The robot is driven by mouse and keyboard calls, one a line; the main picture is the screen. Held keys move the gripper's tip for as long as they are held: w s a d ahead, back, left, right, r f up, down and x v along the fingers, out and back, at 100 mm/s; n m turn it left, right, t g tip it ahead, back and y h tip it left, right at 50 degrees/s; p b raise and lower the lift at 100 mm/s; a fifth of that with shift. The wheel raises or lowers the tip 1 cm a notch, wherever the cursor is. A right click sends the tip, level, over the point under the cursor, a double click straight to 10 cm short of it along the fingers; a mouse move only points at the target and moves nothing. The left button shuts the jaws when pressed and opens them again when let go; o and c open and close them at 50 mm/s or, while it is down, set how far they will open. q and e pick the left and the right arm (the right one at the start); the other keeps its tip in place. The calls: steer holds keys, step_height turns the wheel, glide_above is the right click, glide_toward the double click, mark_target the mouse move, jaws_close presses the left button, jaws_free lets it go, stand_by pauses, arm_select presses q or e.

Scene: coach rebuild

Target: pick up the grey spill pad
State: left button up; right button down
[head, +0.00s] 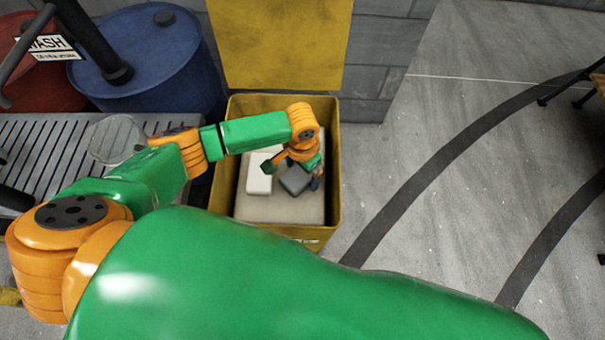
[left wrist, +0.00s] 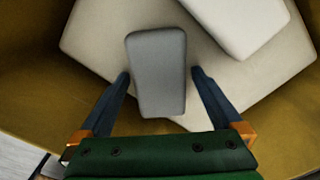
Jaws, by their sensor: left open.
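The grey spill pad (head: 294,180) is a small dark grey block with rounded edges. It lies on a larger pale pad (head: 280,209) inside the yellow bin (head: 233,197). In the left wrist view the grey pad (left wrist: 157,95) lies between the two fingers of my left gripper (left wrist: 160,75), with a gap on each side. The gripper is open and holds nothing. In the head view my left gripper (head: 305,178) reaches down into the bin over the pad and partly hides it. My right gripper is not in view.
A white block (head: 259,173) lies close beside the grey pad, and also shows in the wrist view (left wrist: 236,18). The bin's walls stand close around, with its lid (head: 280,45) raised behind. Blue (head: 150,60) and red drums stand left.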

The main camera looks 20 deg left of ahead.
mark_target(300, 176)
arm_select(q)
steer(key=shift+f, duration=0.1)
steer(key=shift+c, duration=0.9)
steer(key=c, duration=1.2)
steer(key=shift+r+p, duration=0.3)
steer(key=shift+r, duration=0.2)
steer(key=r+p, duration=0.1)
steer(key=r, duration=0.1)
steer(key=s+r+p, duration=0.1)
steer(key=r, duration=0.1)
steer(key=s+r+p, duration=0.1)
steer(key=s+r, duration=0.1)
steer(key=s+r+p, duration=0.1)
steer(key=r, duration=0.1)
steer(key=shift+s+r, duration=0.25)
steer(key=shift+s, duration=0.15)
steer(key=s+r+p, duration=0.2)
steer(key=s+r, duration=0.1)
steer(key=s, duration=0.6)
steer(key=shift+s+a+r, duration=0.15)
steer(key=shift+a+r, duration=0.05)
steer(key=shift+r, duration=0.05)
